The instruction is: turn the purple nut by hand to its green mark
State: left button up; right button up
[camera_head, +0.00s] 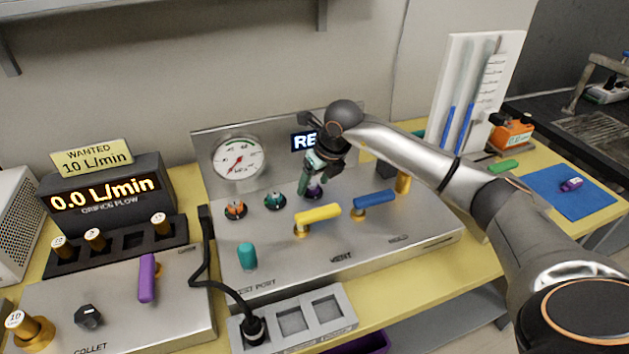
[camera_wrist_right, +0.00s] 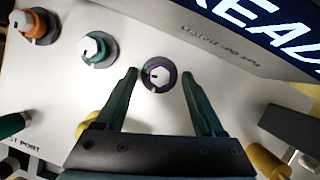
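A small green mark shows at the ring's upper left in the right wrist view. In the head view the nut (camera_head: 314,192) is partly hidden under my right gripper (camera_head: 318,186). In the right wrist view my right gripper (camera_wrist_right: 160,74) is open, with one green finger on each side of the nut and a gap to each. My left gripper is in neither view.
A teal knob (camera_head: 275,200) and an orange knob (camera_head: 235,208) sit left of the nut. Yellow (camera_head: 318,213) and blue (camera_head: 374,198) lever handles stand in front and to the right. A dial gauge (camera_head: 237,157) and a lit display (camera_head: 303,141) are behind.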

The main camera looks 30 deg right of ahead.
jog(key=c, duration=0.7)
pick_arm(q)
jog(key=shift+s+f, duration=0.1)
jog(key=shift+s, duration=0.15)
pick_arm(e)
grip_shut()
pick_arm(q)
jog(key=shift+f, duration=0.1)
pick_arm(e)
jog(key=shift+a+m+h, duration=0.1)
jog(key=shift+m+h, duration=0.7)
jog(key=shift+m, duration=1)
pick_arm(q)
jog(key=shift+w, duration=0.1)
pick_arm(e)
jog(key=shift+r, duration=0.1)
jog(key=o, duration=0.8)
grip_release()
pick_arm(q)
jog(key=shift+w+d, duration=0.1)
pick_arm(e)
jog(key=v, duration=1.2)
jog(key=shift+r, duration=0.25)
